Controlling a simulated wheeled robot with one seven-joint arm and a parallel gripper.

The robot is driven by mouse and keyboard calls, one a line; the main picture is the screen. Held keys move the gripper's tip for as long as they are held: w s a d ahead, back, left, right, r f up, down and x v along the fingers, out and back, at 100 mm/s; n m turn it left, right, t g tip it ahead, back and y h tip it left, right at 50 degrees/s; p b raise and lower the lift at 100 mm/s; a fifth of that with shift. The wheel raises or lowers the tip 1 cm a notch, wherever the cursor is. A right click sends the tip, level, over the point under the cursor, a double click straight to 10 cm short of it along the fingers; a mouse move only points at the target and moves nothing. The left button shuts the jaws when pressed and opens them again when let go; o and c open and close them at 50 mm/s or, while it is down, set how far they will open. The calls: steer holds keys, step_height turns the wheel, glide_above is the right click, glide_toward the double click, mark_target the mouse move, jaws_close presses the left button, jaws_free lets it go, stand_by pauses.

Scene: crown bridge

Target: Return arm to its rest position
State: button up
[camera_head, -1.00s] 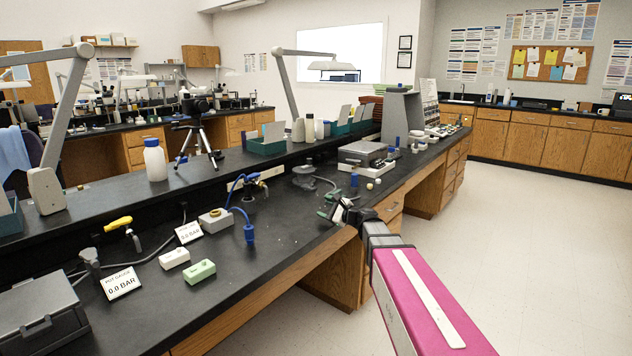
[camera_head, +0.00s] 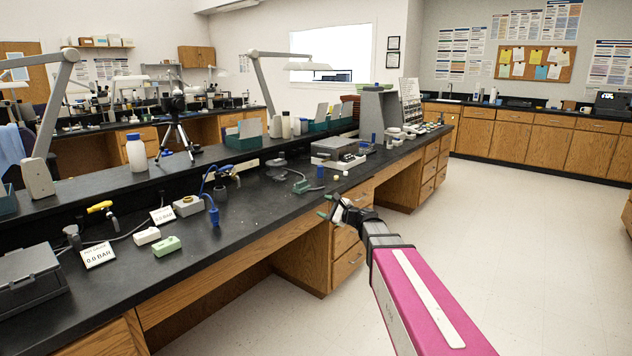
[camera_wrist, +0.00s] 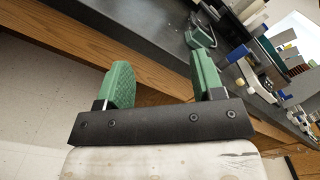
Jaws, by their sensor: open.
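My arm, with its pink link, reaches up from the lower right in the head view. My gripper (camera_head: 329,207) is at its end, just off the front edge of the black bench (camera_head: 255,240). In the wrist view my gripper (camera_wrist: 163,85) shows two green padded fingers standing wide apart with nothing between them. Beyond the fingers lie the bench front and edge, seen tilted, with floor to the left.
On the bench are a green block (camera_head: 167,246), a white block (camera_head: 146,236), pressure-gauge cards (camera_head: 98,255), a blue-capped bottle (camera_head: 136,153) and a grey box unit (camera_head: 335,150). Clear floor (camera_head: 520,240) lies to the right.

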steer(key=s+d+f+n+g+h, duration=0.3)
steer(key=s+f+n+g+h, duration=0.25)
steer(key=s+f+n, duration=0.6)
steer(key=s+d+f+n+g+h, duration=0.5)
steer(key=s+d+f+h, duration=0.3)
steer(key=s+d+f, duration=0.4)
steer(key=s+f, duration=0.1)
steer(key=s, duration=0.2)
steer(key=shift+s+d+h, duration=0.15)
steer(key=shift+s+h, duration=0.2)
steer(key=shift+s, duration=0.05)
steer(key=shift+g, duration=0.25)
